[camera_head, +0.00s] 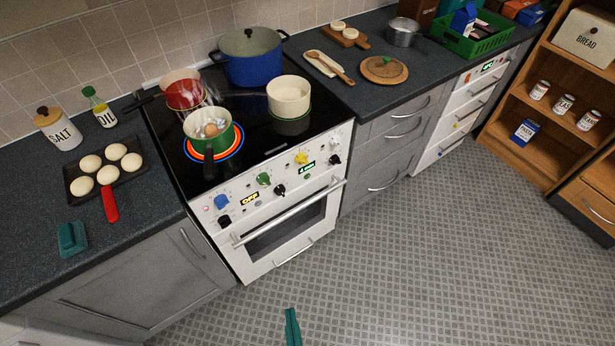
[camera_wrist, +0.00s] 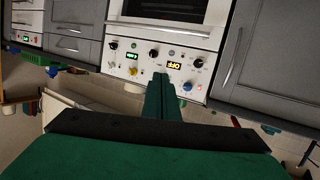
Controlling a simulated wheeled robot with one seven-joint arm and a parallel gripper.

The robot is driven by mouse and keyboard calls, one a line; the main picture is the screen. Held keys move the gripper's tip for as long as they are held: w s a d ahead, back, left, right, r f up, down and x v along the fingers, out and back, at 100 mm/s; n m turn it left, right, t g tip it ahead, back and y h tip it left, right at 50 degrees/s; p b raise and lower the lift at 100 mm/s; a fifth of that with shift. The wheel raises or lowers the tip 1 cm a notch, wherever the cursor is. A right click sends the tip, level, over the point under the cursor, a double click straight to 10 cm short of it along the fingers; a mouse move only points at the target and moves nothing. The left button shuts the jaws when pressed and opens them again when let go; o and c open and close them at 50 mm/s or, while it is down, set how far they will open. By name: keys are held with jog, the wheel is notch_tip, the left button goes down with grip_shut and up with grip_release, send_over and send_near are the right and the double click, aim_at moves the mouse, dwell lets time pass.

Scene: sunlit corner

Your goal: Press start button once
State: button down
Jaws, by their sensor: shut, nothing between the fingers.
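The white stove front (camera_head: 285,180) carries a row of coloured knobs, a yellow display reading OFF (camera_head: 250,198) and a green-lit display (camera_head: 308,168). Small round buttons sit near these displays, but I cannot read a start label on any of them. In the wrist view the same panel shows upside down, with the OFF display (camera_wrist: 174,65) and a yellow knob (camera_wrist: 133,71). My gripper (camera_head: 292,325) is shut and empty, low in front of the stove and apart from it. In the wrist view its green fingers (camera_wrist: 161,82) point towards the panel.
A green pot (camera_head: 208,135) with an egg is on a glowing burner, beside a steaming red pot (camera_head: 183,92). A white unit (camera_head: 465,110) with a green display stands further right. The floor (camera_head: 400,260) is clear.

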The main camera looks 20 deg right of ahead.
aim_at(307, 176)
jog(key=w+d+f+h, duration=0.1)
jog(key=w+d+f, duration=0.3)
jog(key=w, duration=0.5)
jog(key=w+d+f+h, duration=0.2)
jog(key=w+d+f, duration=0.25)
jog(key=w, duration=0.55)
jog(key=w+d+g+h, duration=0.1)
jog(key=w+d, duration=1)
jog(key=w, duration=0.3)
jog(key=shift+w+r+n+g+h, duration=0.35)
jog(key=shift+r+n+g+h, duration=0.05)
jog(key=shift+d, duration=0.1)
jog(key=shift+w+a, duration=0.5)
jog(key=shift+w, duration=0.9)
jog(key=shift+w+a, duration=0.5)
jog(key=shift+w, duration=0.85)
jog(key=shift+w+a, duration=0.5)
jog(key=shift+w, duration=0.9)
jog(key=shift+w+a, duration=0.15)
jog(key=shift+w, duration=0.25)
